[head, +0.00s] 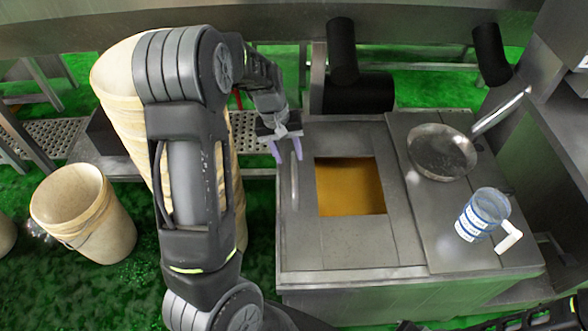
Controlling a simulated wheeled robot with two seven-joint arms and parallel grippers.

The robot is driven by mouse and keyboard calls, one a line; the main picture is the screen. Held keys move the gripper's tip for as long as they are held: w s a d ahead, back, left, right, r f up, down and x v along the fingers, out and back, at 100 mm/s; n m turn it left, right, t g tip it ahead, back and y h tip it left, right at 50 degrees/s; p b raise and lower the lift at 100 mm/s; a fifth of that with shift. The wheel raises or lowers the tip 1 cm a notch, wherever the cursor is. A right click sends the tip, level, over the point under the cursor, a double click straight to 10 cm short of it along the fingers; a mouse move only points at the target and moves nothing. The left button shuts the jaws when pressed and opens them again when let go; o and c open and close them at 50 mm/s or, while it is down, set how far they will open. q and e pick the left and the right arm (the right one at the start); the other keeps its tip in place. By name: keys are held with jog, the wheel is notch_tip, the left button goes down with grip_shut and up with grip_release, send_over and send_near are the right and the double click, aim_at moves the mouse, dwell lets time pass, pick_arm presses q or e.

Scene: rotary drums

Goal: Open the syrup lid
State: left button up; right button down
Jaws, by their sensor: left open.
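A steel syrup tank (350,263) stands right of centre. A square opening in its top shows amber syrup (349,187). A bar handle (294,187) sits on the steel top left of the opening; I cannot tell where the lid's edges are. My left gripper (287,148) is open, its pale purple fingers pointing down near the tank's back left corner, just behind the handle. It looks empty and apart from the handle. My right gripper is not visible; only dark parts of my own body show along the bottom right edge.
A round metal pan (441,152) and a clear labelled jug (482,214) with a white handle stand on the tank's right side. Black cylinders (358,92) are behind the tank. Beige buckets (84,212) stand at left on the green floor.

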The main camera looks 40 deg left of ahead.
aim_at(294, 172)
pick_arm(q)
jog(key=f, duration=0.5)
jog(key=w+d+f, duration=0.1)
jog(key=f, duration=0.1)
jog(key=shift+f, duration=0.15)
jog(key=shift+s, duration=0.1)
jog(key=shift+c, duration=0.3)
grip_shut()
dwell(0.9)
